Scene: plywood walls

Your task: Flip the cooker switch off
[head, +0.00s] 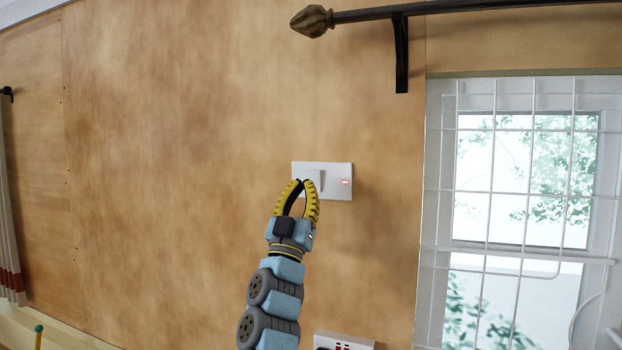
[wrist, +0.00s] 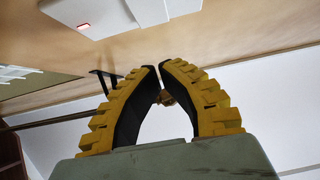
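The cooker switch (head: 337,170) is a white wall plate with a wide rocker (head: 316,175) and a red indicator (head: 346,182) that looks lit. In the wrist view the plate (wrist: 75,12) is at the top left, cut by the frame edge, with a raised white part beside it. My gripper (head: 304,182) has yellow ribbed fingers with black inner faces. In the head view its tips overlap the lower left of the plate and hide part of it. In the wrist view the tips (wrist: 162,68) nearly meet, hold nothing, and appear apart from the plate.
A white socket (head: 345,341) with red marks is low on the plywood wall. A barred window (head: 520,180) is to the right. A dark curtain rod (head: 440,10) with a bracket runs above. The wall left of the switch is bare.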

